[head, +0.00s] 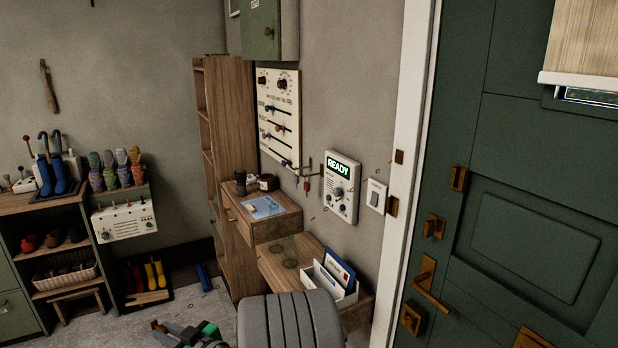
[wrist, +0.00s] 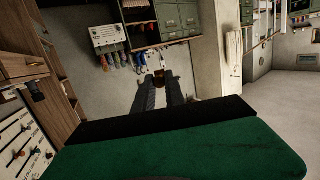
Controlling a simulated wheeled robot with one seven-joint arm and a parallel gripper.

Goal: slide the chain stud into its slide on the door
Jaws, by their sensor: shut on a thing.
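My gripper (wrist: 162,88) reaches forward in the wrist view, its two dark fingers close together. They are shut on a small brownish, brass-like piece (wrist: 158,76) at the tips, which I take for the chain stud. In the head view, part of my gripper shows low at the bottom edge, well left of the door. The green door (head: 535,220) fills the right side. A brass fitting (head: 458,178) near its left edge looks like the slide. A small brass plate (head: 399,157) is on the white frame. The chain's run is hard to make out.
A lever handle (head: 428,285) and other brass fittings sit lower on the door. On the wall left of the frame are a READY panel (head: 342,187) and a switch (head: 376,195). Below are a wooden drawer (head: 275,221) and a letter holder (head: 333,285).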

